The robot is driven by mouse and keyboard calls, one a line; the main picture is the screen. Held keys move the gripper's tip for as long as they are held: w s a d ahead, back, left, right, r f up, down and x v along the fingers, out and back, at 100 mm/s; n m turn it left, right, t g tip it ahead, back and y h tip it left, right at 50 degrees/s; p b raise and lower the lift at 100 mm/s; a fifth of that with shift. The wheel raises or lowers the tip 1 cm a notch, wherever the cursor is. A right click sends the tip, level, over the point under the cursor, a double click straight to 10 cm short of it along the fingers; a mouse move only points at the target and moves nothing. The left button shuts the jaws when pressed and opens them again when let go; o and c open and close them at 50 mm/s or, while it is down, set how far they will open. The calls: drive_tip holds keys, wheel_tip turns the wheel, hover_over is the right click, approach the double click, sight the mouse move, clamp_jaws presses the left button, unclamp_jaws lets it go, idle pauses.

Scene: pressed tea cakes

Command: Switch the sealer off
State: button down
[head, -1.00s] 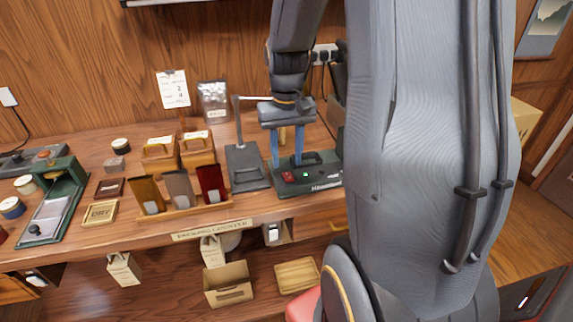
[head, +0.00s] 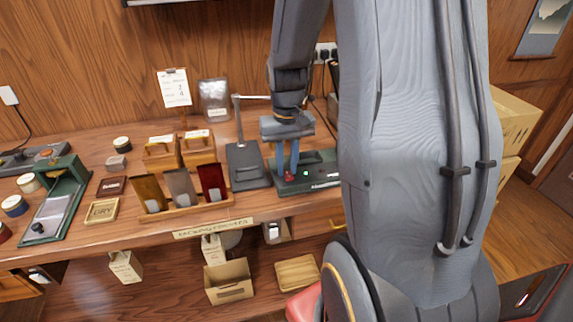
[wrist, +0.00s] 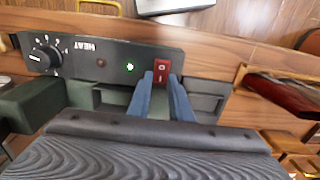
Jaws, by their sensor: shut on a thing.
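The sealer (head: 318,180) is a dark green machine on the workbench, below my gripper in the head view. In the wrist view its front panel (wrist: 80,57) carries a HEAT dial (wrist: 45,57), a dark red lamp (wrist: 101,62), a lit green lamp (wrist: 130,67) and a red rocker switch (wrist: 162,70) with white marks. The switch also shows as a red spot (head: 289,177) in the head view. My gripper (wrist: 162,82) points down with its blue fingers close together, shut on the red switch. The fingers hide part of the switch's surroundings.
A grey stand with an upright post (head: 247,165) is just left of the sealer. A wooden rack of coloured pouches (head: 182,208) is further left. A green press (head: 52,200) stands at the far left. Boxes sit on the shelf below.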

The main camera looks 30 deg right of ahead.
sight(290, 179)
drive_tip(key=shift+s+a+r+t+h+b, duration=0.15)
drive_tip(key=shift+s+t+h, duration=0.1)
drive_tip(key=shift+t, duration=0.55)
drive_tip(key=shift+s+t+h+b, duration=0.15)
drive_tip(key=shift+t+h, duration=0.1)
drive_tip(key=shift+t, duration=0.55)
drive_tip(key=c, duration=1.6)
unclamp_jaws()
drive_tip(key=v, duration=0.7)
drive_tip(key=shift+s+r+b, duration=0.15)
drive_tip(key=shift+r+b, duration=0.15)
drive_tip(key=shift+r, duration=0.1)
drive_tip(key=s+a+f+n, duration=0.1)
drive_tip(key=a, duration=0.3)
drive_tip(key=s+a+f+n+g, duration=0.1)
drive_tip(key=s+a+f, duration=0.1)
drive_tip(key=a, duration=0.2)
drive_tip(key=s+a+f+n+g+y, duration=0.1)
drive_tip(key=s+a+f, duration=0.1)
drive_tip(key=a, duration=0.2)
drive_tip(key=shift+s+a+f, duration=0.15)
drive_tip(key=shift+s+a, duration=0.05)
